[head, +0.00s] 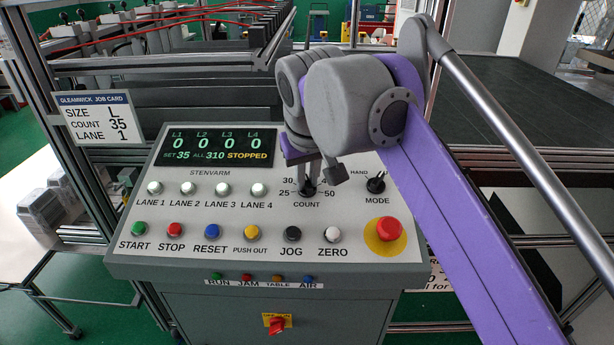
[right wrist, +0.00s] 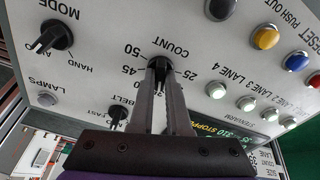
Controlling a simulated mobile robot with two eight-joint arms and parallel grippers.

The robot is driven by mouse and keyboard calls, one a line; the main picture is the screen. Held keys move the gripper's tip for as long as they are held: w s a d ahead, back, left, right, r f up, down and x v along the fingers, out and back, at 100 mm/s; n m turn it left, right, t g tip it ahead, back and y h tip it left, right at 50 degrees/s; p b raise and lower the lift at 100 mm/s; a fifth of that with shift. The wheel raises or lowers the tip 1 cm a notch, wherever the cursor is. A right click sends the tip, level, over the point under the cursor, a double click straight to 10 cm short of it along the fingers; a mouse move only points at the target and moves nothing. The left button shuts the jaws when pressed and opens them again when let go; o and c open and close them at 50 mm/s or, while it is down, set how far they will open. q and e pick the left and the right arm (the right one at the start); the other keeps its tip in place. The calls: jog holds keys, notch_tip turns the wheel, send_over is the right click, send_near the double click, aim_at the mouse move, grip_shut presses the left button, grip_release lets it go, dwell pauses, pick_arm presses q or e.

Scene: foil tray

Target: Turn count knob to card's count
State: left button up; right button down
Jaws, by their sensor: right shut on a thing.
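The black count knob (head: 308,191) sits on the sloped grey panel, with count numbers printed around it. My right gripper (head: 309,178) comes down from above and is shut on the knob. In the right wrist view both fingers of the gripper (right wrist: 160,78) close on the sides of the count knob (right wrist: 158,63). The fingers hide much of the knob and part of its scale, so its pointer is hard to read. The display (head: 218,145) reads SET 35, ALL 310, STOPPED. The job card (head: 97,118) shows size L, count 35, lane 1. My left gripper is out of view.
The mode knob (head: 376,184) stands close to the right of the count knob. The red emergency button (head: 389,228) is below it. Lit lane buttons (head: 188,188) and a row of coloured buttons (head: 213,232) fill the left and lower panel. A belt knob (right wrist: 117,115) is beside my fingers.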

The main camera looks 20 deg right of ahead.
jog(key=c, duration=0.9)
grip_release()
jog(key=shift+s+r, duration=0.1)
jog(key=shift+r, duration=0.05)
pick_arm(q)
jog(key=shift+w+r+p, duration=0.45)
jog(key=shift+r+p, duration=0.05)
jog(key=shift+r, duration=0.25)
pick_arm(e)
jog(key=v, duration=1)
jog(key=shift+s+r, duration=0.15)
jog(key=shift+r, duration=0.1)
